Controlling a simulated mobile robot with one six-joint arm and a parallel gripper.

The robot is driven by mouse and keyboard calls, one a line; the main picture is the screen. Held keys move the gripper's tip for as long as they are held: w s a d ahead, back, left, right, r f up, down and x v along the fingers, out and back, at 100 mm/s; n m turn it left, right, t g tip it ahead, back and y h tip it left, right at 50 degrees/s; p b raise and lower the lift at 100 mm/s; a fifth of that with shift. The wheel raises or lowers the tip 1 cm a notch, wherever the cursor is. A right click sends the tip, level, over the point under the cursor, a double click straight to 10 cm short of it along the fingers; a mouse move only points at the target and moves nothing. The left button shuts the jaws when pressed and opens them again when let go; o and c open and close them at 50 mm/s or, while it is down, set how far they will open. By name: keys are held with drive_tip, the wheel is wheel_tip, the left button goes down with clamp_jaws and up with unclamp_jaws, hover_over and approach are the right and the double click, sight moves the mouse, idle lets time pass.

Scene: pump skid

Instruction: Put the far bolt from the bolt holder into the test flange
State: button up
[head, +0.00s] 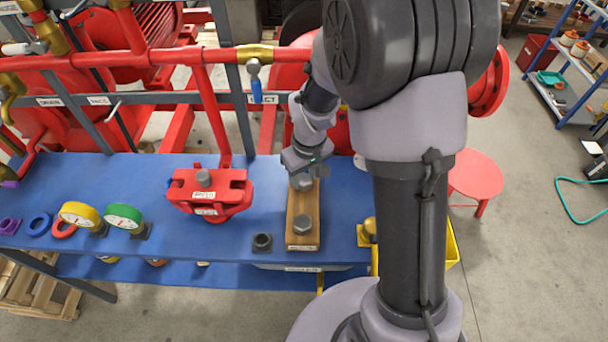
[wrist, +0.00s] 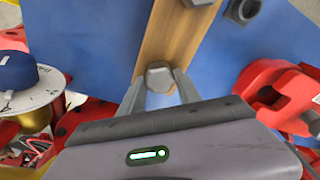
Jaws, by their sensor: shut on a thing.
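The bolt holder (head: 303,205) is a narrow wooden block on the blue bench, with a grey bolt at each end. My gripper (head: 303,172) is at its far end, shut on the far bolt (head: 301,182). In the wrist view the fingers flank this hex head (wrist: 158,76) at the end of the wood (wrist: 172,40). I cannot tell whether the bolt is raised; its shank is hidden. The near bolt (head: 302,224) stands in the holder. The red test flange (head: 236,196) is left of the holder, with a grey bolt head (head: 203,178) on top.
A small black socket piece (head: 262,242) lies between flange and holder. A yellow gauge (head: 80,214) and a green gauge (head: 124,217) stand at the bench's left. Red pipes (head: 150,60) and a blue-handled valve (head: 256,85) rise behind. Bare blue bench lies between flange and holder.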

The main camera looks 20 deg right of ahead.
clamp_jaws()
drive_tip(key=shift+r+p, duration=2.7)
drive_tip(key=shift+r, duration=0.85)
